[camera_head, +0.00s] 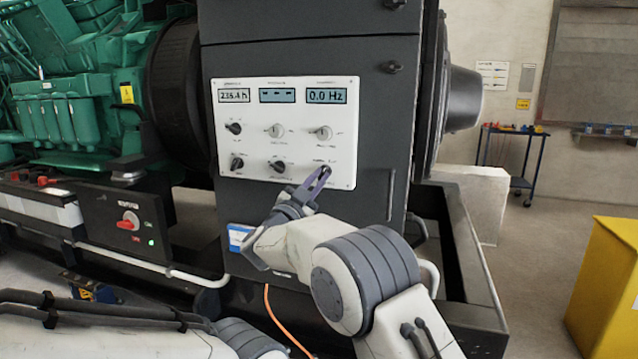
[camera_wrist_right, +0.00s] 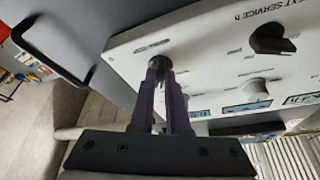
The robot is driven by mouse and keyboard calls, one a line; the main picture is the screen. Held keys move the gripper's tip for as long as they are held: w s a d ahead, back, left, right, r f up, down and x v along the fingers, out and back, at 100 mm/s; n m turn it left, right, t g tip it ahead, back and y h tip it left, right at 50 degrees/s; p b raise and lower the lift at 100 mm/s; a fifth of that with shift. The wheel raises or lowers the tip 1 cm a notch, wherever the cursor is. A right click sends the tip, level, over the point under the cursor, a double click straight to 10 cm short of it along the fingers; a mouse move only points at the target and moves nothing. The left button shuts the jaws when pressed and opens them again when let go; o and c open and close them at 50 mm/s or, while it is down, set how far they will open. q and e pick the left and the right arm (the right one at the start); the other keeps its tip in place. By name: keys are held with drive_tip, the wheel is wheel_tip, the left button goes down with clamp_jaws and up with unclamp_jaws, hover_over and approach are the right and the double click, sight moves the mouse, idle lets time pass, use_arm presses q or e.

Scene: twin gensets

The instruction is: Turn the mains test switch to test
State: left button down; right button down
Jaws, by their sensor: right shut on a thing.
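The white control panel (camera_head: 345,105) on the dark cabinet carries two rows of rotary knobs under three displays. My right gripper (camera_head: 321,174) is at the lower right knob, its purple fingers closed on it. In the right wrist view the fingers (camera_wrist_right: 164,75) are on either side of this dark knob (camera_wrist_right: 158,63), which is partly hidden by them. Its label and pointer direction cannot be read, so I cannot confirm that it is the mains test switch. My left gripper is out of view; only part of my left arm shows at the lower left.
A black box with a red rotary handle (camera_head: 129,221) is left of the cabinet. A green engine (camera_head: 75,110) stands behind it. A yellow bin (camera_head: 605,285) is at the right, and a small trolley (camera_head: 512,160) stands by the wall. An orange cable hangs below the cabinet.

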drive_tip(key=shift+m, duration=0.4)
drive_tip(key=c, duration=0.9)
unclamp_jaws()
drive_tip(key=shift+s+a, duration=0.1)
drive_tip(key=v, duration=1)
drive_tip(key=shift+a, duration=0.15)
